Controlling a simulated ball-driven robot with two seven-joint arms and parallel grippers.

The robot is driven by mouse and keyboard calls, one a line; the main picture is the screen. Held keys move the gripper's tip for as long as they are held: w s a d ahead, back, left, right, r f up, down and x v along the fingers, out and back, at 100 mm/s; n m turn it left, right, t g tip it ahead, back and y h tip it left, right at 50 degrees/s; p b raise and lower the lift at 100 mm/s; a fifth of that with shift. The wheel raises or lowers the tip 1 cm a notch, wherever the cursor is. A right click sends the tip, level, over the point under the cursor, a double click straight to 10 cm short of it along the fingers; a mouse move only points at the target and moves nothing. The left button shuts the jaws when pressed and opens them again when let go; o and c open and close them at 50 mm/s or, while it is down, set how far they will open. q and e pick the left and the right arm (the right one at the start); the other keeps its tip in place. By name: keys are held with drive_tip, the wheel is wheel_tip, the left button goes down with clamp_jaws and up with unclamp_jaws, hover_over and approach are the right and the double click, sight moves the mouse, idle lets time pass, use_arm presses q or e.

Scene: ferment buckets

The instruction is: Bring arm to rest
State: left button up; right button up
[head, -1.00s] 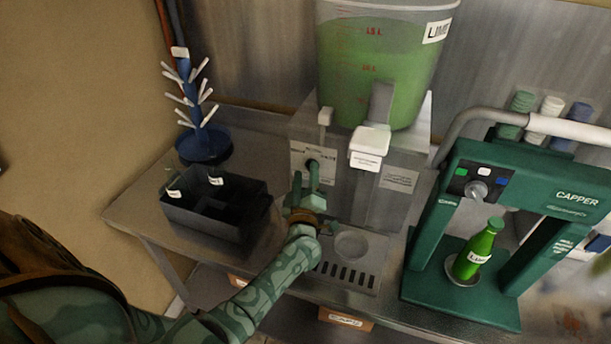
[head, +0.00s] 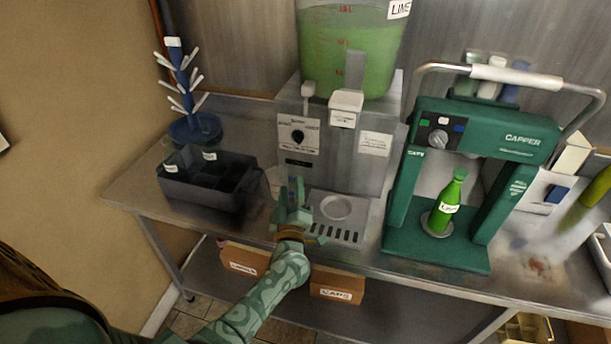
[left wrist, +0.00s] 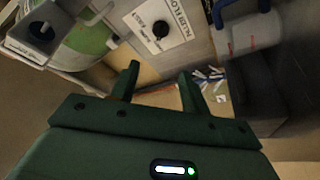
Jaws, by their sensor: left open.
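My left arm (head: 262,292) comes in from the lower left of the head view. Its left gripper (head: 291,200) is open and empty, in front of the filling station (head: 345,150) and beside its drip tray (head: 345,232). In the left wrist view the two fingers of the gripper (left wrist: 158,85) stand apart with nothing between them. The station's dial (left wrist: 160,29) shows beyond them. My right gripper is in no view.
A green bottle (head: 447,205) stands upright in the green capper (head: 400,215). A dark crate (head: 240,190) and a blue bottle tree (head: 185,95) are at the left. Boxes (head: 337,285) sit on the lower shelf. A bucket of green liquid (head: 325,50) tops the station.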

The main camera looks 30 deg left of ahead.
use_arm(q)
drive_tip(key=s+d+f+m+g+h, duration=0.35)
drive_tip(key=s+d+m+h, duration=0.7)
drive_tip(key=m, duration=0.75)
drive_tip(key=s+a+r+m+g+y, duration=0.2)
drive_tip(key=s+a+g, duration=0.2)
drive_tip(key=s, duration=0.4)
drive_tip(key=s+a+r+m+g+y, duration=0.2)
drive_tip(key=s+a+m+g+y, duration=0.15)
drive_tip(key=s, duration=0.55)
drive_tip(key=s+d+f+n+g+h+b, duration=0.1)
drive_tip(key=s+d+f+g+h, duration=0.1)
drive_tip(key=f, duration=1.3)
drive_tip(key=s+d+f+g+h+b, duration=0.2)
drive_tip(key=d+f, duration=0.1)
drive_tip(key=f, duration=1.2)
drive_tip(key=s+f+n+g+h+b, duration=0.1)
drive_tip(key=s+f+n+g+b, duration=0.1)
drive_tip(key=s+f, duration=1.5)
drive_tip(key=s+n, duration=0.1)
drive_tip(key=s, duration=0.1)
drive_tip(key=shift+s+a+f+g, duration=0.3)
drive_tip(key=shift+s, duration=0.05)
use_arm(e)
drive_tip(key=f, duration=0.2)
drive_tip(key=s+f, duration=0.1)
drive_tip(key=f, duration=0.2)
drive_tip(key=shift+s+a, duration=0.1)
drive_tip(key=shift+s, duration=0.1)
